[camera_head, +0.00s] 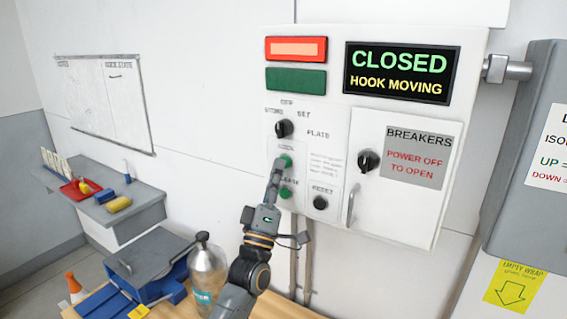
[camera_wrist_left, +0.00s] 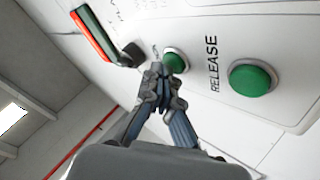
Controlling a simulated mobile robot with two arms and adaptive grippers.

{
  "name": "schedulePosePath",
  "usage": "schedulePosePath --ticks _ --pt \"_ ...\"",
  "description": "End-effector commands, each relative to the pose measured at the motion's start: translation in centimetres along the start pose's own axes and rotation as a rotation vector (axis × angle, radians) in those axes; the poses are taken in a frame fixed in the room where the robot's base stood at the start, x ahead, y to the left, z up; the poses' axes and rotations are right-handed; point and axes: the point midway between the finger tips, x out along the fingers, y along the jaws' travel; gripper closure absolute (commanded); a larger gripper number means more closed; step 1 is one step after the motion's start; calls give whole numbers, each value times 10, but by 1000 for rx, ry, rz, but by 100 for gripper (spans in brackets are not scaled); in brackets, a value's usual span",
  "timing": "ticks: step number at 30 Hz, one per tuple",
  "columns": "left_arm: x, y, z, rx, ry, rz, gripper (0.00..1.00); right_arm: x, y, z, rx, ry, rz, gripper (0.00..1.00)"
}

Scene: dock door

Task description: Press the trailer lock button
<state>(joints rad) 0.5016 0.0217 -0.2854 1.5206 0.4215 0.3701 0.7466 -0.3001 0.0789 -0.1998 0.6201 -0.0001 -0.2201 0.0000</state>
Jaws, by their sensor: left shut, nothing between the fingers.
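The control box (camera_head: 335,215) on the wall carries two green buttons, one above the other. My left gripper (camera_head: 280,167) is shut and empty, with its tips at the upper green button (camera_head: 287,160); its label is too blurred to read. In the left wrist view the tips (camera_wrist_left: 157,70) are right beside that button (camera_wrist_left: 175,63); I cannot tell whether they touch it. The lower green button (camera_head: 286,193) is labelled RELEASE, and it shows clearly in the wrist view (camera_wrist_left: 251,78). The display (camera_head: 402,73) reads CLOSED, HOOK MOVING. My right gripper is not in view.
A selector knob (camera_head: 284,128) sits above the buttons and a black RESET button (camera_head: 320,202) to their right. The breaker door (camera_head: 395,215) has a protruding handle. A bottle (camera_head: 207,270) and a blue box (camera_head: 155,262) stand below left.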

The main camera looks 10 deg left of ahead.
Motion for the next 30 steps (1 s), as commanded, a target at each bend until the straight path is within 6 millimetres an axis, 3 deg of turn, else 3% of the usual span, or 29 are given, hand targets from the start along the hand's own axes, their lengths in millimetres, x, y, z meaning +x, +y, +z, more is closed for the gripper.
schedulePosePath --ticks 17,30 --pt "-10 7 -7 1 0 -1 100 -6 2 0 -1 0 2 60" --pt "-38 28 -28 1 -1 -1 100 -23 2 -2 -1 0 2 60"
